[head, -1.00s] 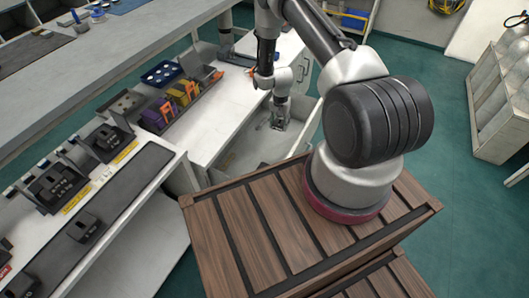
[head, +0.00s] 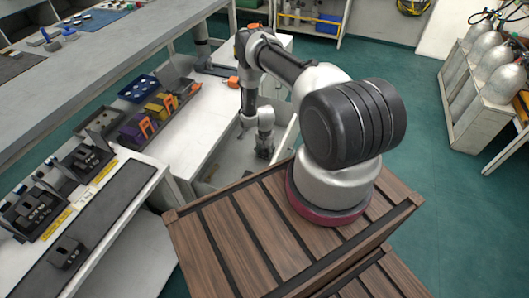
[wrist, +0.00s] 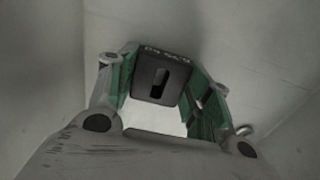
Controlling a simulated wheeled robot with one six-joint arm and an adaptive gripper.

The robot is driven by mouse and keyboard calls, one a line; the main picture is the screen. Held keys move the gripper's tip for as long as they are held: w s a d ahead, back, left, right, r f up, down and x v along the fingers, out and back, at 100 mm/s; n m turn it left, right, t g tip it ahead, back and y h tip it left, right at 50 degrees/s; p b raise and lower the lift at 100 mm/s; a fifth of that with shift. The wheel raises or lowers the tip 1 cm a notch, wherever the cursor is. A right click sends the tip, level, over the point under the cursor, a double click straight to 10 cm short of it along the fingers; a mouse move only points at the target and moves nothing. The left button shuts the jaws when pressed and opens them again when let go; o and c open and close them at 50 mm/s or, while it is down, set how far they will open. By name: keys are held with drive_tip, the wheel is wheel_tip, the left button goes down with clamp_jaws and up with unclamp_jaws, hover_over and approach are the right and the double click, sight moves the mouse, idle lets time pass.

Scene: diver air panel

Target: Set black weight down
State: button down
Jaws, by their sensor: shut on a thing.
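My gripper (head: 264,154) points down into an open white drawer (head: 284,150) under the counter. In the wrist view my gripper (wrist: 160,85) is shut on a black weight (wrist: 152,85), a dark block with a slot and pale markings on its edge. The green pads press on its left and right sides. In the head view the held weight is too small and hidden to make out. I cannot tell whether it touches the drawer floor. Similar black weights stand on the left counter, one on a rack (head: 87,160) and one on a dark strip (head: 66,252).
A grey bin with purple, yellow and orange things (head: 157,110) and a blue tray (head: 139,89) lie on the white counter. The wooden crate top (head: 240,235) is mine or close to my base. Silver cylinders (head: 487,62) stand at right. Green floor is open between.

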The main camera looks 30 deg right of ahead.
drive_tip(key=shift+f, duration=0.1)
drive_tip(key=c, duration=0.6)
unclamp_jaws()
drive_tip(key=shift+c, duration=0.2)
